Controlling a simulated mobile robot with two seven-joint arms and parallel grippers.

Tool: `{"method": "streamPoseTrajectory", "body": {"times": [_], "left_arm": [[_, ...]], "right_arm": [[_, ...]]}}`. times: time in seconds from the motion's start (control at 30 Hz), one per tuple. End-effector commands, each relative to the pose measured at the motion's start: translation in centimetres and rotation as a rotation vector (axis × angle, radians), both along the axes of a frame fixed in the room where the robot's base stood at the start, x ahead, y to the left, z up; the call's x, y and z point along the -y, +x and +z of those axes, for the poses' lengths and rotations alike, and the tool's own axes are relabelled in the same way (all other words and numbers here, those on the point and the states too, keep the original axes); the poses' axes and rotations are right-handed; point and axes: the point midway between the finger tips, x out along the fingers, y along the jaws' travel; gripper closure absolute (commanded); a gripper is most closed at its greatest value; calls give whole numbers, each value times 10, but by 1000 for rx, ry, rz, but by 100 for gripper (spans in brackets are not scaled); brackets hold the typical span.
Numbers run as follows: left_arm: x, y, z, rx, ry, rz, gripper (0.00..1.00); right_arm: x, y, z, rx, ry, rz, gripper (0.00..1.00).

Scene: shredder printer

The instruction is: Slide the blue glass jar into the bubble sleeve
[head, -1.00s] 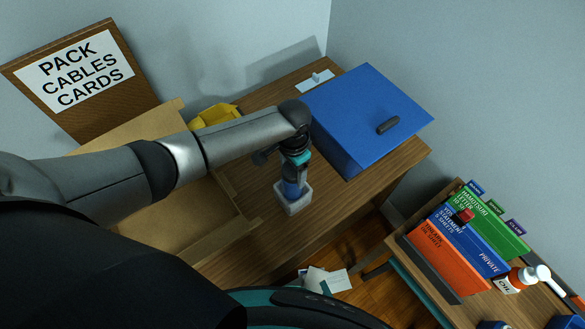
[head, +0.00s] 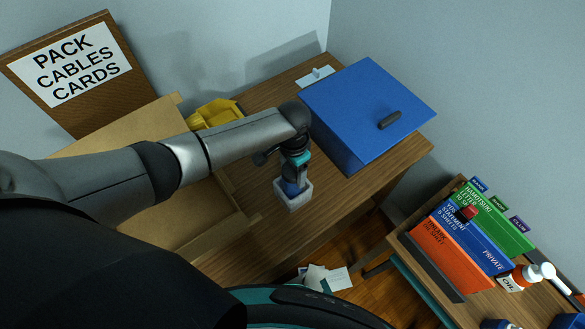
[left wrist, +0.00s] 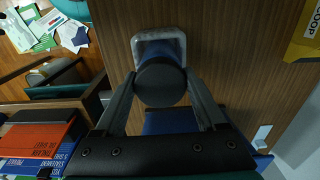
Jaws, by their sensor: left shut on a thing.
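The blue glass jar (head: 291,188) has a dark round lid, seen from above in the left wrist view (left wrist: 160,82). My left gripper (head: 296,172) is shut on the jar near its lid, with one finger on each side. The bubble sleeve (head: 294,204) is a pale, open-topped square pocket standing upright on the wooden desk. The jar's lower part is inside the sleeve's mouth; how deep it sits is hidden. The sleeve's rim (left wrist: 160,33) shows beyond the jar in the left wrist view. My right gripper is not in view.
A blue box (head: 365,105) with a dark handle stands right of the sleeve. An open cardboard box (head: 200,218) is at the left, under my arm, and a yellow item (head: 214,114) lies behind it. A lower table with colored binders (head: 460,245) is at the right.

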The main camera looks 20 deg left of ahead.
Motion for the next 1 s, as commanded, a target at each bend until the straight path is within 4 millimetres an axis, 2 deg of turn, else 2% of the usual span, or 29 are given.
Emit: {"method": "streamPoseTrajectory", "body": {"times": [1.0], "left_arm": [[1, 0, -26, 0, -1, 0, 100]], "right_arm": [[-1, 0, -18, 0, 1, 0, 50]]}}
